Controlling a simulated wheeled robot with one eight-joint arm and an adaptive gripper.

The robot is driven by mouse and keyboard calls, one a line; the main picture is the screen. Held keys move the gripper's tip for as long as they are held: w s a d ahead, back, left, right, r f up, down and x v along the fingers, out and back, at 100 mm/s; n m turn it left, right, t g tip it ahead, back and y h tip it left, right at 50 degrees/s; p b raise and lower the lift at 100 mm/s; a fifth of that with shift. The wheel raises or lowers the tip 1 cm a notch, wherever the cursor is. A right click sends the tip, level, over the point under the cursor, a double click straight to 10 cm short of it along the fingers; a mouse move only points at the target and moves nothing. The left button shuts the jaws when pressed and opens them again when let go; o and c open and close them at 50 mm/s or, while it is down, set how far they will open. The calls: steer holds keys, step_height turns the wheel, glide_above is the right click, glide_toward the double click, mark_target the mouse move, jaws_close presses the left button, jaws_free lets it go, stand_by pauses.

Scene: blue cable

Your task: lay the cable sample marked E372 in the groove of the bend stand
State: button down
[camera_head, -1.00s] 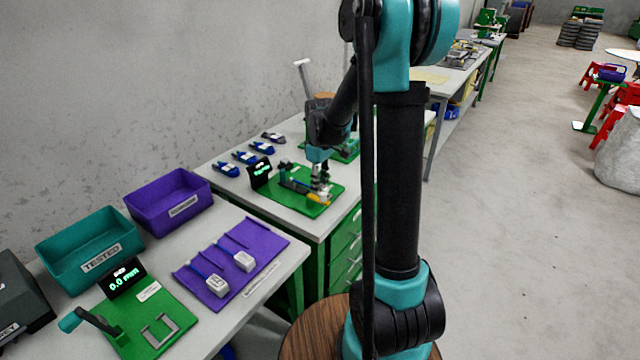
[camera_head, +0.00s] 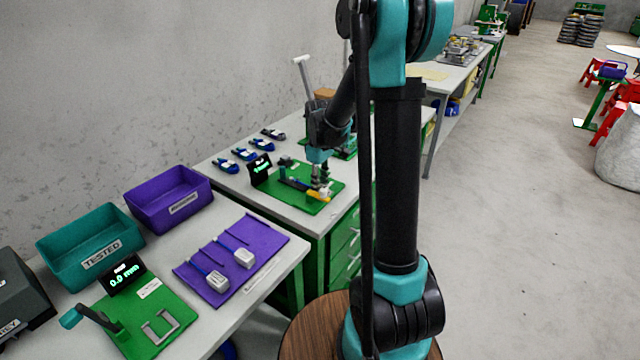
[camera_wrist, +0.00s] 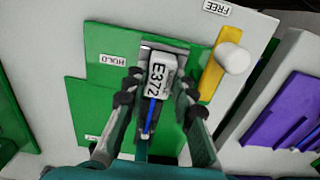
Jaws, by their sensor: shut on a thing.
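My gripper (camera_wrist: 155,98) is shut on the cable sample, and its black fingers lie on both sides of the white tag marked E372 (camera_wrist: 161,77). The sample's blue cable (camera_wrist: 152,112) runs down from the tag toward my wrist. The tag is over a grey metal part of a green stand (camera_wrist: 95,87); I cannot tell whether it touches it or is in a groove. A yellow lever (camera_wrist: 213,70) with a white knob is to the right of the tag. In the head view, my gripper (camera_head: 318,176) is over the green stand (camera_head: 325,205), and the sample is too small to make out.
Labels HOLD (camera_wrist: 113,60) and FREE (camera_wrist: 217,9) are on the stand and bench. A black display (camera_head: 260,170) stands at the stand's left. Several blue samples (camera_head: 243,155) lie behind. A purple rack (camera_head: 265,236) with two samples and two bins (camera_head: 168,197) are on the nearer bench.

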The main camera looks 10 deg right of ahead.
steer(key=shift+f, duration=0.15)
steer(key=c, duration=1.2)
jaws_free()
steer(key=shift+r, duration=4)
